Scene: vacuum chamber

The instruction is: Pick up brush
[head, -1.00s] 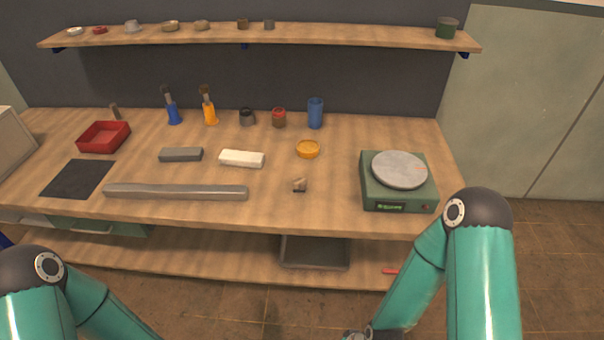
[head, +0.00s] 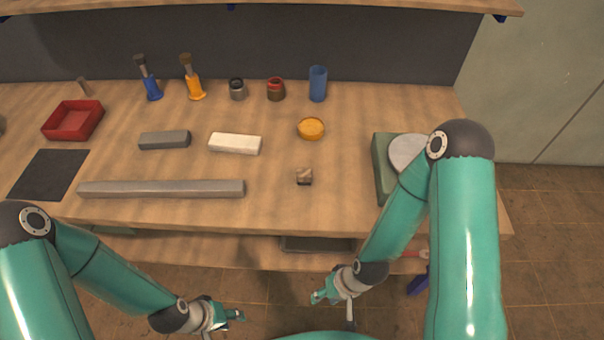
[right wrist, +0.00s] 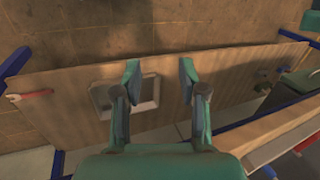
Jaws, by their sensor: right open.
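Two brush-like tools with dark upper ends stand at the back of the workbench in the head view. One has a blue lower part (head: 152,88), and the other, to its right, has an orange lower part (head: 194,86). Both of my grippers are far from them, low in front of the bench's front edge. My left gripper (head: 222,325) looks open and empty, its fingers apart. My right gripper (head: 335,310) is open and empty. Its two spread fingers also show in the right wrist view (right wrist: 160,70), with the lower shelf beyond them.
Several jars and a blue cup (head: 318,84) stand right of the brushes. My right arm partly covers the green device (head: 384,170).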

